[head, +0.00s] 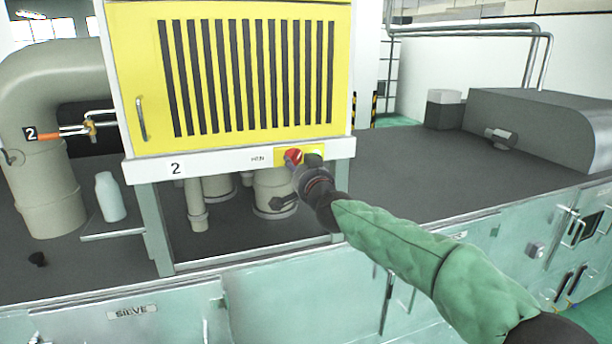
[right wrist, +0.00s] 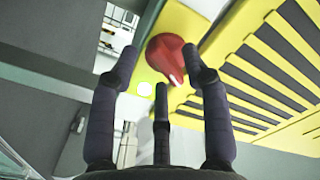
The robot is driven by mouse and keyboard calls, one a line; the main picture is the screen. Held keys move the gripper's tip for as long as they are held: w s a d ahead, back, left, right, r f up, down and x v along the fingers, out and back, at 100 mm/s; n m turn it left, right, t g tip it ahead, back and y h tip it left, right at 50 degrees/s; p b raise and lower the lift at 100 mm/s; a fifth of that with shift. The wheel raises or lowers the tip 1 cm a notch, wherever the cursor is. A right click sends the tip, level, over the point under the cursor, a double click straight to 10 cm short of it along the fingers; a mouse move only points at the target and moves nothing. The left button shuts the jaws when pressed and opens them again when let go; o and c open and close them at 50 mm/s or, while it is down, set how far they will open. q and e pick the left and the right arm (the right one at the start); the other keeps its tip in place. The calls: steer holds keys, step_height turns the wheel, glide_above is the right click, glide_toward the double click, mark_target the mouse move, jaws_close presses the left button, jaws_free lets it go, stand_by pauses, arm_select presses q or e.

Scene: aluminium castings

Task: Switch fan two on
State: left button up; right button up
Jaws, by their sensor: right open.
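The fan two cabinet (head: 240,80) is yellow with dark vertical slots and a white lower rail (head: 215,165) marked 2. A red rotary knob (head: 292,156) sits on a small yellow plate at the rail's right part. My right gripper (head: 300,170) is just in front of and below the knob, partly covering the plate. In the right wrist view, the red knob (right wrist: 168,58) shows a white mark towards its lower right end. My open gripper (right wrist: 158,82) has its fingers spread on either side of it; contact cannot be told. My left gripper is out of view.
Grey ducts (head: 60,190) and a pale bottle (head: 110,197) stand left of the cabinet. An orange-handled valve (head: 75,132) carries another 2 tag. The dark bench top (head: 400,180) is mostly clear on the right, before a grey housing (head: 545,125).

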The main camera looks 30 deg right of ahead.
steer(key=v, duration=1.1)
steer(key=shift+a+f, duration=0.1)
steer(key=shift+a, duration=0.05)
